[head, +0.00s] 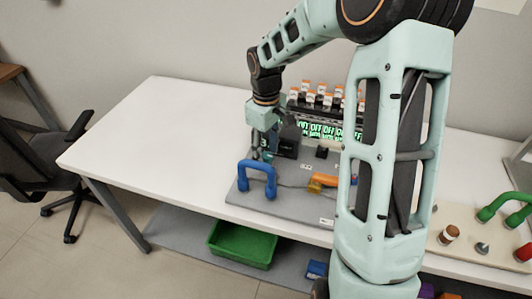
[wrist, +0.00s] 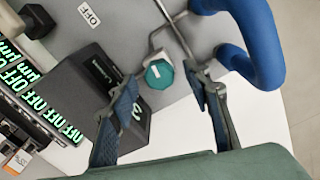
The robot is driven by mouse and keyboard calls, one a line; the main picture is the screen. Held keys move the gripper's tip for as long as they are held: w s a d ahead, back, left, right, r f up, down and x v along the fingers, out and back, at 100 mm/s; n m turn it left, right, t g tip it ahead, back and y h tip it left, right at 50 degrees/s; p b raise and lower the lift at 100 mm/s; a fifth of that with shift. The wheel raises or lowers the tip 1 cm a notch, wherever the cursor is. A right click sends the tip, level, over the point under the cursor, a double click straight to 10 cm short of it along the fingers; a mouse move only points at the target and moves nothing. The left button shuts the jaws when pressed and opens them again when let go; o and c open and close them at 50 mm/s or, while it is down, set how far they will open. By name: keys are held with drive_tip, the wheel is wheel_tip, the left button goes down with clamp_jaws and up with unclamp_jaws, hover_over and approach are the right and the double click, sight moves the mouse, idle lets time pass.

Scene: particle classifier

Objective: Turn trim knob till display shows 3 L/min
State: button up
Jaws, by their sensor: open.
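The trim knob (wrist: 159,73) is a small teal, many-sided cap with a white mark, seen from above in the wrist view. My gripper (wrist: 160,76) is open, with one finger on each side of the knob; I cannot tell whether either finger touches it. A dark box (wrist: 82,96) with a lit display and small lettering stands just left of the knob. My left finger covers part of its display, so I cannot read the digit surely. In the head view my gripper (head: 262,153) points down at the board, and the knob cannot be made out there.
A blue handle (wrist: 258,45) arches close beside my right finger; it also shows in the head view (head: 257,180). Green displays reading OFF (head: 321,130) line the back, below orange-capped vials. An orange handle (head: 322,181) sits on the grey board (head: 290,208). The table's left is clear.

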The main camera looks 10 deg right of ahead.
sight(266, 154)
drive_tip(key=shift+f, duration=0.35)
drive_tip(key=shift+c, duration=0.7)
drive_tip(key=c, duration=1)
drive_tip(key=shift+m+b, duration=0.35)
drive_tip(key=shift+m, duration=1.95)
drive_tip(key=o, duration=1.1)
drive_tip(key=shift+o, duration=0.2)
wheel_tip(266, 154, up, 12)
